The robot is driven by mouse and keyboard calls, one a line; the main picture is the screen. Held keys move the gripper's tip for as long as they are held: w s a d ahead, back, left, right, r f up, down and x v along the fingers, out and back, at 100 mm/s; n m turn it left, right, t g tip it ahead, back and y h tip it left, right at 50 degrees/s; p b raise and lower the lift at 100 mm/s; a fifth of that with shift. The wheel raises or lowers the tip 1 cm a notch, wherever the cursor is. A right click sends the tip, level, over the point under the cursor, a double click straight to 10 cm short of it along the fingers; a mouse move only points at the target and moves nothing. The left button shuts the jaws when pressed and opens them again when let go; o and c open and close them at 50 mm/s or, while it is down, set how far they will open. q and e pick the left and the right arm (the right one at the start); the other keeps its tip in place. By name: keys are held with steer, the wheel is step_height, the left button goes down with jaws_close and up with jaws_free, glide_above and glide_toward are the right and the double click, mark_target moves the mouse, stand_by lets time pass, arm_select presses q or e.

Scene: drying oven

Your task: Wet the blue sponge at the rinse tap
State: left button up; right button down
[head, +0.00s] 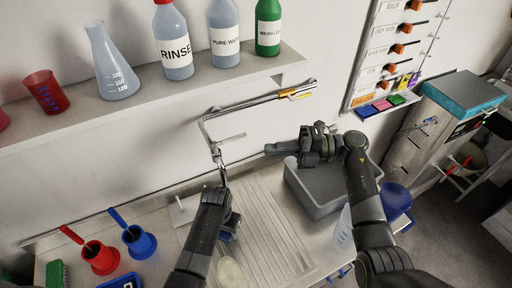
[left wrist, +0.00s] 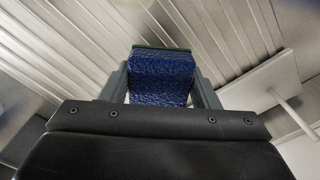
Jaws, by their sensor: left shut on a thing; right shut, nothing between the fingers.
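The blue sponge (left wrist: 160,72) is between my left gripper's fingers in the left wrist view, with a dark green layer along its far edge. In the head view, my left gripper (head: 230,218) is shut on it over the ribbed metal drainboard, and the arm hides most of the sponge. The chrome rinse tap (head: 205,128) is on the wall, with its spout pointing down just above my left gripper in the picture. I cannot tell whether the sponge is directly under the spout. No water is visible. My right gripper (head: 272,148) is shut and empty in front of the wall.
A grey basin (head: 312,200) stands right of the drainboard (head: 265,225), below my right gripper. A shelf (head: 150,105) with bottles and a flask is above left. Red (head: 100,257) and blue (head: 138,242) beakers with brushes stand at lower left.

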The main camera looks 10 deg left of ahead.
arm_select(q)
steer(key=shift+w+d, duration=0.1)
steer(key=shift+w, duration=0.1)
steer(key=shift+s, duration=0.1)
arm_select(e)
steer(key=d, duration=0.1)
steer(key=w+d, duration=0.1)
steer(key=d, duration=0.1)
steer(key=w+d, duration=0.1)
steer(key=shift+d, duration=0.3)
